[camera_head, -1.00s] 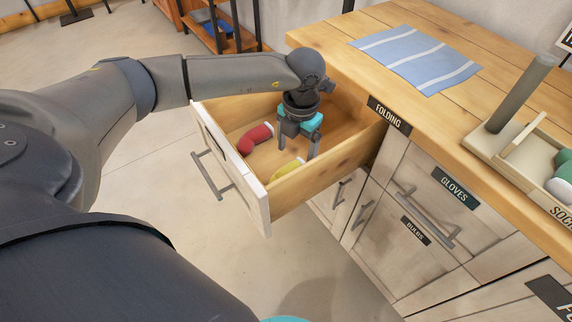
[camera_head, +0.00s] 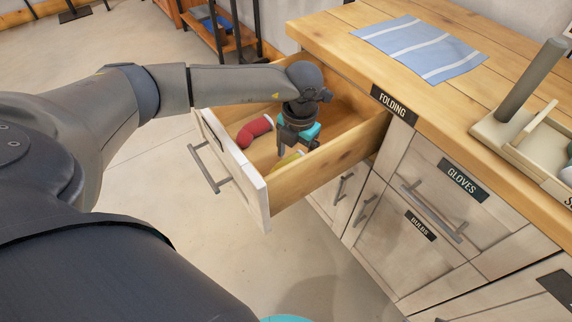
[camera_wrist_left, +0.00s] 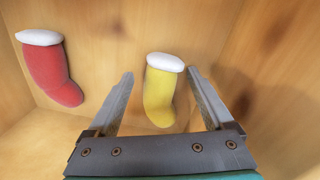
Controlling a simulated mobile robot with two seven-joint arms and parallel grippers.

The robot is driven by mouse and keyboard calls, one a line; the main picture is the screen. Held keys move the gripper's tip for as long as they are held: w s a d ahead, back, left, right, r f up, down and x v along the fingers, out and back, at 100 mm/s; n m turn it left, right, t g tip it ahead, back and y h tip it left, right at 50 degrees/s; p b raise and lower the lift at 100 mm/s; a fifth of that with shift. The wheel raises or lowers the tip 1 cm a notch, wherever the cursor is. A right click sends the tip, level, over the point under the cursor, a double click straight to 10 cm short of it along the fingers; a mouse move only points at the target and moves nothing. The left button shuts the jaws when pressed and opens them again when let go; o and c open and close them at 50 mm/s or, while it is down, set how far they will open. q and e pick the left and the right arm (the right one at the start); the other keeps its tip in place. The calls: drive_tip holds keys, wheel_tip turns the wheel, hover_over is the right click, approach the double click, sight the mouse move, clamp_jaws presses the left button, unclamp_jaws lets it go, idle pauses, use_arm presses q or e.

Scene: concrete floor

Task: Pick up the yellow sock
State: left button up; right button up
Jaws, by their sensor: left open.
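The yellow sock (camera_wrist_left: 159,92), with a white cuff, lies on the floor of the open drawer. In the left wrist view it sits between the two fingers of my open left gripper (camera_wrist_left: 160,85), with gaps on both sides, the left one narrower. My right gripper is in neither view.
A red sock (camera_wrist_left: 50,70) with a white cuff lies in the same drawer; it also shows in the head view (camera_head: 254,131). Wooden drawer walls (camera_head: 335,155) stand close around the gripper. A blue striped cloth (camera_head: 418,47) and a tray (camera_head: 530,150) are on the countertop.

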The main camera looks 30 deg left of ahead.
use_arm(q)
clamp_jaws()
idle(0.5)
